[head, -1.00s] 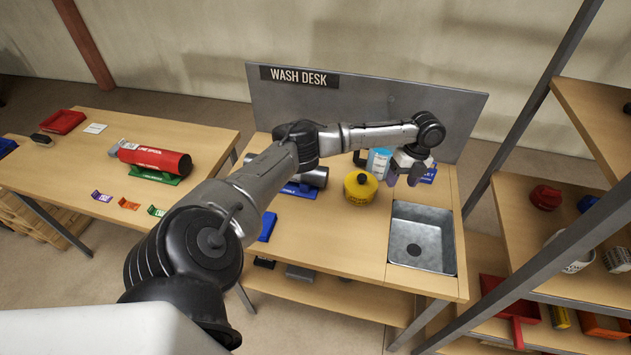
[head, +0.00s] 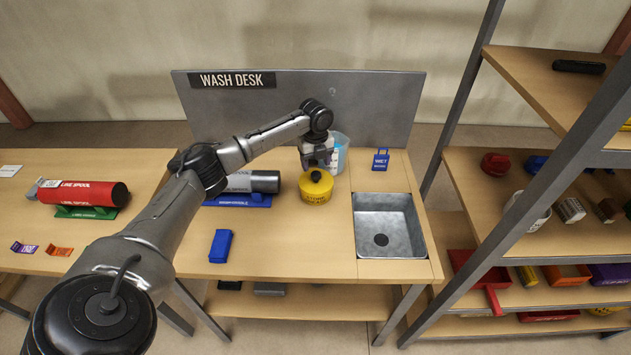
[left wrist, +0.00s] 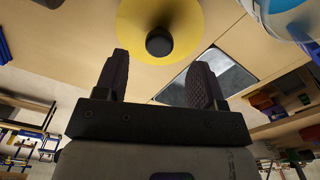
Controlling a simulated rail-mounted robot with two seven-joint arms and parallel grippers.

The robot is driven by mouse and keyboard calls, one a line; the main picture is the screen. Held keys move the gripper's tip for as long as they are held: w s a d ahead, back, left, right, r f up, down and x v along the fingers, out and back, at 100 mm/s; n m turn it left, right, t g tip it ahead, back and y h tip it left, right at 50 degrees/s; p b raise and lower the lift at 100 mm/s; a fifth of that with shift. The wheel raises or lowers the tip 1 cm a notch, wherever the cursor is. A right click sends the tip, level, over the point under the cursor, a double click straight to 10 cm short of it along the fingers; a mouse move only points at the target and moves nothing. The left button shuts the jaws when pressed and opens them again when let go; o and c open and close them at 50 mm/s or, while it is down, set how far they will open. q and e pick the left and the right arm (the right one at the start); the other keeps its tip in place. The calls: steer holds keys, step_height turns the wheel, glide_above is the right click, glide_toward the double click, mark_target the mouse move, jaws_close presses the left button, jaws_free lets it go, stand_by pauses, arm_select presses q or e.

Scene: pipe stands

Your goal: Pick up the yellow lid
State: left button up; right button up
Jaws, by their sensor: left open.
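The yellow lid (head: 316,182) has a black knob (head: 316,175) and sits on top of a yellow container with dark lettering (head: 316,194) on the wash desk, left of the sink. My left gripper (head: 317,163) is just behind and above the lid in the head view, close to the knob. In the left wrist view the gripper (left wrist: 162,80) is open and empty, and the yellow lid (left wrist: 185,22) with its black knob (left wrist: 159,42) lies beyond the fingertips, apart from them. My right gripper is not in view.
A clear container with a blue label (head: 341,152) stands right behind the gripper. A grey cylinder on a blue stand (head: 240,201) lies to the left, with a blue block (head: 221,246) in front. The metal sink (head: 388,226) is at right. A shelf rack (head: 470,215) stands further right.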

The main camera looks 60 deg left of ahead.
mark_target(316, 174)
arm_select(q)
steer(key=shift+d+f, duration=0.15)
steer(key=shift+f, duration=2.65)
steer(key=shift+c, duration=0.3)
steer(key=c, duration=0.9)
steer(key=shift+r, duration=0.1)
steer(key=shift+c, duration=0.2)
